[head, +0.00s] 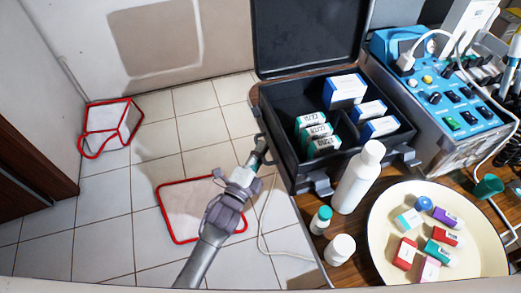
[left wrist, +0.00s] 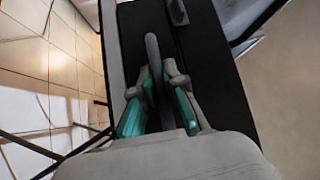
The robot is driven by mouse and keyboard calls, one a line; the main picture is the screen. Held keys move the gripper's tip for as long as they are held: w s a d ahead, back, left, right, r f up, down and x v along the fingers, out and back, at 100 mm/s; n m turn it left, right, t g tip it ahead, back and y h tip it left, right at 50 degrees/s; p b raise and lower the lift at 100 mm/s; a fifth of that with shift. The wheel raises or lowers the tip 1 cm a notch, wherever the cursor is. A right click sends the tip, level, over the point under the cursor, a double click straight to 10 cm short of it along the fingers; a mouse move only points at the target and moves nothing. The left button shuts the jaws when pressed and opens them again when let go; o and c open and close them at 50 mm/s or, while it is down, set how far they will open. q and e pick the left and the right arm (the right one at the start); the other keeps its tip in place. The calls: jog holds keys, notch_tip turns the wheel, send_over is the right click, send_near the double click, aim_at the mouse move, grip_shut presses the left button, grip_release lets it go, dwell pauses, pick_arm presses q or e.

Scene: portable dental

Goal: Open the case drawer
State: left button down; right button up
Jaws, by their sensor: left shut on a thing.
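The black case (head: 283,150) stands at the table's left edge with its lid (head: 308,35) up. Small white, blue and green boxes (head: 318,130) are inside it. My left gripper (head: 259,153) is at the case's left side. In the left wrist view its teal-padded fingers (left wrist: 160,98) are shut on a dark curved handle (left wrist: 152,55) that stands out from the black case side (left wrist: 215,75). The fingers hide the lower part of the handle. My right gripper is not in view.
A white bottle (head: 357,180), two smaller bottles and a cream tray (head: 385,255) with several small boxes stand in front of the case. A blue control unit (head: 440,85) is to its right.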

pick_arm(q)
jog(key=shift+a, duration=0.1)
jog(key=s+a+p, duration=0.1)
jog(key=s+a, duration=0.2)
jog(key=a, duration=0.7)
jog(key=s+a+p, duration=0.2)
jog(key=s+a, duration=0.1)
jog(key=a, duration=0.7)
jog(key=shift+s, duration=0.3)
jog(key=c, duration=1.2)
grip_release()
jog(key=v, duration=1.2)
